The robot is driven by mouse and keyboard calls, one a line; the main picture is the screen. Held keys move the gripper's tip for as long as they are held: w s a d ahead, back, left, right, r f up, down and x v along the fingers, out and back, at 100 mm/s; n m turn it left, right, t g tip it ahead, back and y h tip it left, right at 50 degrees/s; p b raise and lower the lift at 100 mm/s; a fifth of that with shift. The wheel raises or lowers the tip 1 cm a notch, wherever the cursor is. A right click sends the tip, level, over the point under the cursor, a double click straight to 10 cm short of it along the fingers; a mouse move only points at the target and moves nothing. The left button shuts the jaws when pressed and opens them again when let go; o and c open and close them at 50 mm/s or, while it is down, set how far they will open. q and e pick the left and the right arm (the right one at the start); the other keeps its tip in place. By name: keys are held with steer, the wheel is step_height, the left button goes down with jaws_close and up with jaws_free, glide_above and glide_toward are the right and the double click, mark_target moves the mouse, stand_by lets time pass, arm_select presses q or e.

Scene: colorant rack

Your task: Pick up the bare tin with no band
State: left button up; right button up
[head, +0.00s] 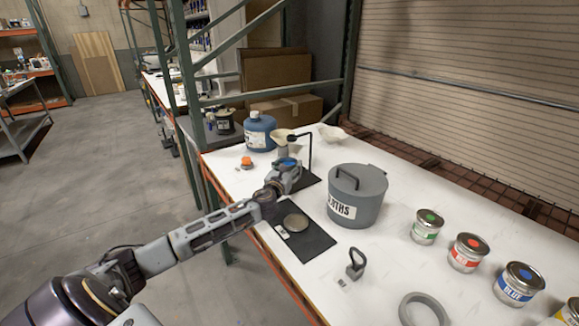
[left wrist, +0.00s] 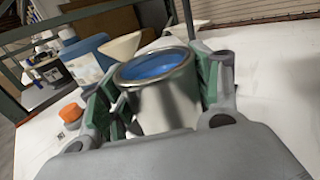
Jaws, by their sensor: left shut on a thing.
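The bare tin (left wrist: 162,90) is plain silver metal with blue colorant in its open top and no band on its visible wall. My left gripper (left wrist: 165,100) is shut on it, with green-padded fingers on both sides. In the head view the blue top of the tin (head: 287,161) shows just beyond my left gripper (head: 285,175), by the black funnel stand (head: 310,150). Whether the tin's base touches anything is hidden. My right gripper is not in view.
A black mat (head: 315,242) with a round metal disc (head: 296,222) lies nearer. A grey lidded pot (head: 357,200) stands right of it. Banded tins, green (head: 427,227), red (head: 468,253) and blue (head: 519,284), line the right. A blue jug (head: 260,132) stands behind.

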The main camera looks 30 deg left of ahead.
arm_select(q)
steer(key=shift+v, duration=6.45)
steer(key=shift+s+d, duration=0.15)
steer(key=shift+s, duration=0.15)
